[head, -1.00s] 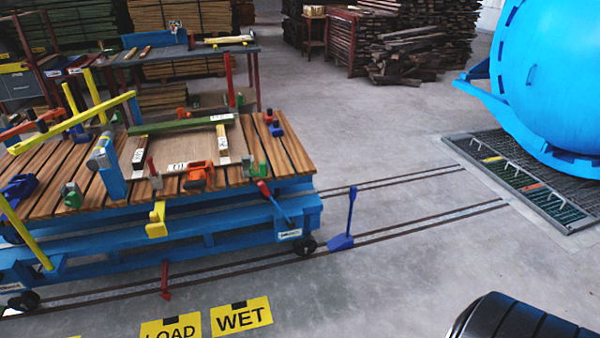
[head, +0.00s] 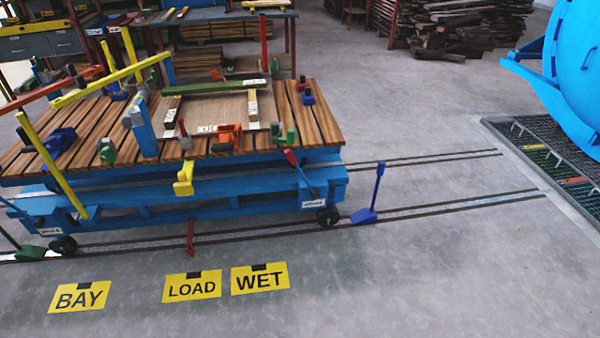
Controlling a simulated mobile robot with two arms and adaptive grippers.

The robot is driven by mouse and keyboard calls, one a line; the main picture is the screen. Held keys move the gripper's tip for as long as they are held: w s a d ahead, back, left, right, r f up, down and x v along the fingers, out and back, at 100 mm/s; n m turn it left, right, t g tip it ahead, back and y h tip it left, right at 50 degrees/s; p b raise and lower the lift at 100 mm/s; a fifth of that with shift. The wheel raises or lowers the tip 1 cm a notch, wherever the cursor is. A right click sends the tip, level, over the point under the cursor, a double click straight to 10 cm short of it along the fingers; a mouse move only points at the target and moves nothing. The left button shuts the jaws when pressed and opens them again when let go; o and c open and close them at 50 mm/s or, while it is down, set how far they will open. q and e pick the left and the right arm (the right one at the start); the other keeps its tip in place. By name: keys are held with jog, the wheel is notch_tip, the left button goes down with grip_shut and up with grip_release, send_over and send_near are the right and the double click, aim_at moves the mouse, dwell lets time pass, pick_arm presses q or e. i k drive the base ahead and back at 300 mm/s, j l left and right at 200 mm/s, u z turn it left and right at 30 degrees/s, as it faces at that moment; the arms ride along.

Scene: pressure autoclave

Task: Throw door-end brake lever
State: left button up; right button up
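The blue cart (head: 250,186) stands on floor rails with its wooden slatted deck (head: 320,125) loaded with clamps and bars. At its right end, toward the blue autoclave, a lever with a red grip (head: 290,157) slants up and left from a dark blue pivot by the frame corner. This appears to be the door-end brake lever. A small white label (head: 314,204), too small to read, sits below it. Whether the brake is on cannot be told. Neither of my grippers is in view.
A blue chock with an upright handle (head: 368,214) stands at the rail right of the cart. A green chock (head: 28,253) is at the left wheel. BAY (head: 79,297), LOAD (head: 192,286) and WET (head: 259,279) floor signs lie in front. The floor at lower right is clear.

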aim_at(314, 192)
jog(key=i+j+z, duration=0.55)
jog(key=i+j, duration=0.2)
jog(key=j, duration=0.15)
jog(key=i+j+z, duration=0.3)
jog(key=j, duration=0.2)
